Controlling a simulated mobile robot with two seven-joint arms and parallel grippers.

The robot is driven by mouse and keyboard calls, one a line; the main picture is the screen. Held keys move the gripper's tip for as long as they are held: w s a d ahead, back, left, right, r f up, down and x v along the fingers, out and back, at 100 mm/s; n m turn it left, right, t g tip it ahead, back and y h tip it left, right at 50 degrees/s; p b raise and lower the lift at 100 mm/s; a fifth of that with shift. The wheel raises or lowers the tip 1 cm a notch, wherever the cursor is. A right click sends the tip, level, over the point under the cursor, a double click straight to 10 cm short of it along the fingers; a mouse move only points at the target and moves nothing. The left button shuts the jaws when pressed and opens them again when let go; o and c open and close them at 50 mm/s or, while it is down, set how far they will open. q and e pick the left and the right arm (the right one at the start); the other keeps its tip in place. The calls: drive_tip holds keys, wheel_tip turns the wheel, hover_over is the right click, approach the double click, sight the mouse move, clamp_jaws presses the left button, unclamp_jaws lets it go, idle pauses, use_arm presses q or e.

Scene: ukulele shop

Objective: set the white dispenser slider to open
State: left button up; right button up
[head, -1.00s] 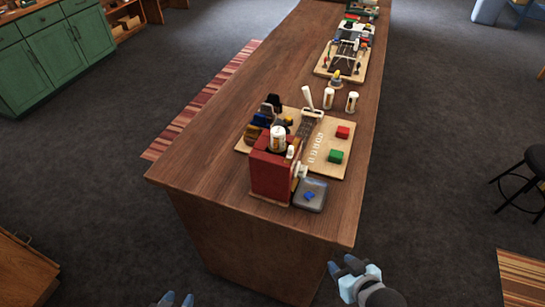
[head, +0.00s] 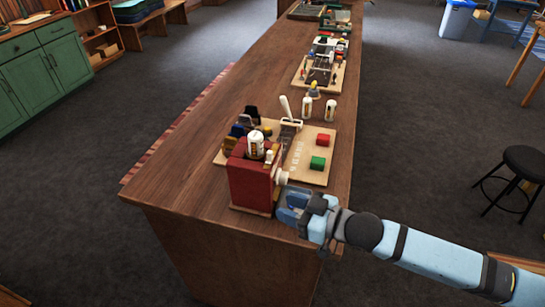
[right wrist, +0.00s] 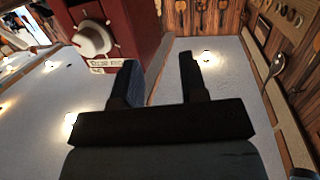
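My right gripper (head: 287,207) is just right of the dispenser, below the knob. Its fingers (right wrist: 159,72) are apart and empty. My left gripper is out of view.
The counter's left side (head: 185,165) is clear.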

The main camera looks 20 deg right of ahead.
drive_tip(key=w+d+r+n+g+y+b, duration=0.1)
drive_tip(key=w+d+r+n+y, duration=0.1)
drive_tip(key=d+r, duration=0.15)
drive_tip(key=y, duration=0.2)
approach(272, 152)
drive_tip(key=shift+g, duration=0.4)
drive_tip(key=p+x, duration=0.1)
drive_tip(key=x, duration=0.8)
drive_tip(key=shift+w+a+r+p, duration=0.15)
drive_tip(key=shift+w+p, duration=0.2)
drive_tip(key=shift+w, duration=0.05)
clamp_jaws()
